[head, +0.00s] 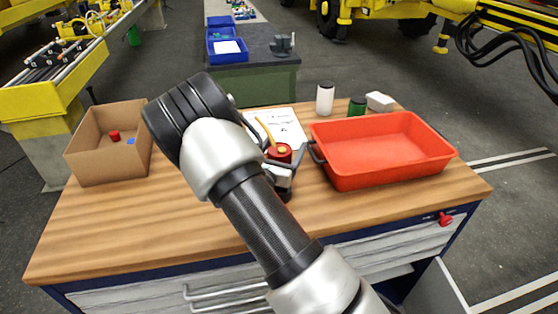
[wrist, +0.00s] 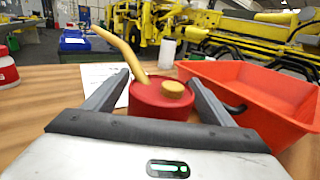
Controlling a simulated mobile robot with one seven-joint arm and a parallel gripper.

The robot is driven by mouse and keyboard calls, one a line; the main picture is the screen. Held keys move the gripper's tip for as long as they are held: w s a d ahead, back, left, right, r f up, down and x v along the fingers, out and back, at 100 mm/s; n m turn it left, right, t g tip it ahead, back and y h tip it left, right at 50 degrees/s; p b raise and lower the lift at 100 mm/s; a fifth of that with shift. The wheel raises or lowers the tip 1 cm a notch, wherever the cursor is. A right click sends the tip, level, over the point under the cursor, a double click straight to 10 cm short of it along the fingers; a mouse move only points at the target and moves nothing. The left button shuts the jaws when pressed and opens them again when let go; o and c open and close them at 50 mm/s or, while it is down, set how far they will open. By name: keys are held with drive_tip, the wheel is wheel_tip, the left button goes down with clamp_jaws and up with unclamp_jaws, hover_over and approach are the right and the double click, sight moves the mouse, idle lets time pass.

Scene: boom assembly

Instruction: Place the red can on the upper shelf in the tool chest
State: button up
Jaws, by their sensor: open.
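The red can (head: 279,153), with a yellow spout and cap, stands on the wooden top of the tool chest (head: 150,235). In the wrist view the red can (wrist: 160,103) sits between the two fingers of my gripper (wrist: 160,85). The fingers are open, one on each side of the can; I cannot tell whether they touch it. In the head view my arm partly hides the gripper (head: 284,172) and the can's lower part. The chest's front shows grey drawers and an open door (head: 440,290) at lower right. The upper shelf is not clearly seen.
A red tray (head: 385,172) stands close to the right of my gripper. A cardboard box (head: 105,150) with small items is at left. A white cylinder (head: 325,98), a green can (head: 357,106) and paper (head: 285,125) lie behind. The front left worktop is clear.

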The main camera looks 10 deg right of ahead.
drive_tip(key=shift+c, duration=0.3)
drive_tip(key=c, duration=1.4)
